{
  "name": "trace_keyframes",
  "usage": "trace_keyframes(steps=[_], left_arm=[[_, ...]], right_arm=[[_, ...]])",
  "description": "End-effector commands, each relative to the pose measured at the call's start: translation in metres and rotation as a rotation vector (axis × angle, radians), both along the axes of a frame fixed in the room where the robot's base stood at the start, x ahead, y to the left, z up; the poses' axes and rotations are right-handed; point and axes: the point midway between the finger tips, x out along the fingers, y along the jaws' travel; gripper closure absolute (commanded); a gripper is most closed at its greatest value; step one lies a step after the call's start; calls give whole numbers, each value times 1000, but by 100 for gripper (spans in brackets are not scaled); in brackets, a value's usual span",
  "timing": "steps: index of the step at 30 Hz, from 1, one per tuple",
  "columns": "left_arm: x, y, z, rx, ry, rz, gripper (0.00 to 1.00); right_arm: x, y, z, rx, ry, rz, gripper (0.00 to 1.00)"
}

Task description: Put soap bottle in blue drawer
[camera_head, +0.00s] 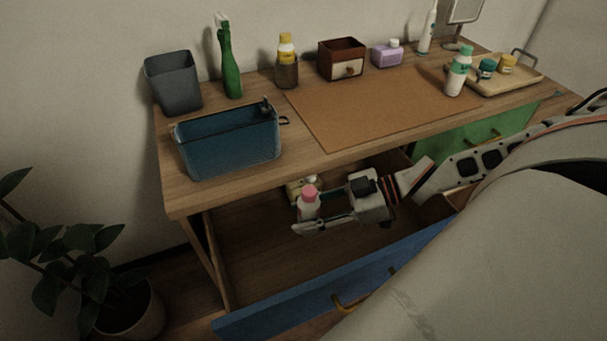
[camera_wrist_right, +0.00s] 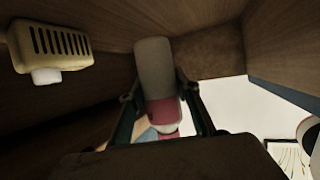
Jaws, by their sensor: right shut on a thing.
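The blue drawer (camera_head: 300,310) is pulled open below the desk top, and its inside shows. My right gripper (camera_head: 312,213) reaches in from the right, below the desk's front edge and over the drawer. It is shut on a pale soap bottle with a pink cap (camera_head: 308,207), held roughly upright within the drawer space. In the right wrist view the bottle (camera_wrist_right: 157,70) sits between the two fingers (camera_wrist_right: 163,112). Whether its base touches the drawer floor I cannot tell. My left gripper is not in view.
A cream slotted object (camera_wrist_right: 50,48) with a white knob lies beside the held bottle. A green drawer (camera_head: 480,137) is at the right.

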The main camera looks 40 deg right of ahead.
Motion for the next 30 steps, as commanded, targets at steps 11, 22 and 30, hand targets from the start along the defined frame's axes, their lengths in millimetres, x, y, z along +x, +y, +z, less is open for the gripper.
trace_keyframes(steps=[11,22,30], left_arm=[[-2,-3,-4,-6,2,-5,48],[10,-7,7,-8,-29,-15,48],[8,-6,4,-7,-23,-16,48]], right_arm=[[0,0,-36,1,4,-2,95],[1,0,-51,1,-2,-1,95],[0,0,-54,-1,-1,-1,52]])
